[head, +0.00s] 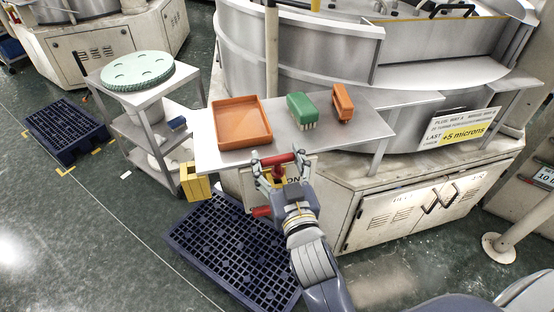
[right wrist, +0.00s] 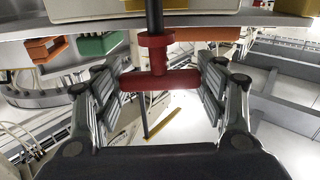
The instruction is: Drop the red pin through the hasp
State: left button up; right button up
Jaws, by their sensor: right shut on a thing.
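My right gripper (head: 281,170) is shut on the red pin (head: 283,160) at the front edge of the steel shelf. In the right wrist view, the pin's red crossbar (right wrist: 160,80) lies between the two fingers of the right gripper (right wrist: 160,88). A red collar and a dark shaft run up from the bar in that picture. Behind the gripper is a pale panel with a black-and-yellow label (head: 290,180), partly hidden. A second red part (head: 262,211) shows lower left of the gripper. I cannot make out the hasp clearly. My left gripper is not in view.
A dark blue pallet (head: 225,255) lies below. A trolley (head: 140,105) stands left.

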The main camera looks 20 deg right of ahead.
jog(key=shift+s+a+f+b, duration=0.15)
jog(key=shift+f+b, duration=0.65)
jog(key=shift+f, duration=0.6)
jog(key=o, duration=1.2)
jog(key=shift+d, duration=0.2)
jog(key=shift+a, duration=0.2)
jog(key=shift+s+d, duration=0.1)
jog(key=shift+s, duration=3.8)
jog(key=shift+w, duration=0.1)
